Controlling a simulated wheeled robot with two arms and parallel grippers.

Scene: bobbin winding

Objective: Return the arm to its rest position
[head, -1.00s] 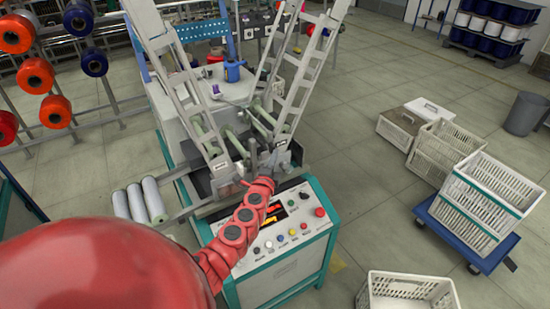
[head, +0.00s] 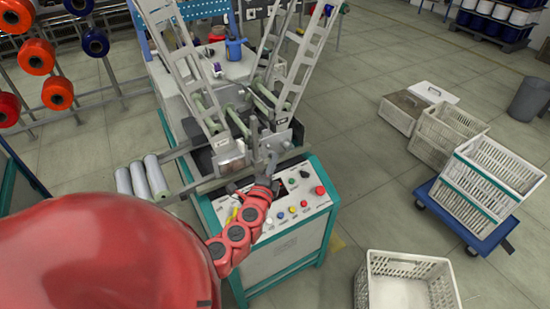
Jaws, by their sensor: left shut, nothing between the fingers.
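My left arm (head: 240,234), red with dark round joint caps, reaches up from the lower left over the control panel of the winding machine. My right gripper is not in view.
The control panel (head: 309,205) has coloured buttons and a red knob. Pale rolls (head: 156,175) lie left of the machine. An empty white crate (head: 405,284) stands at lower right, and stacked crates sit on a blue dolly (head: 462,222). The floor between is clear.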

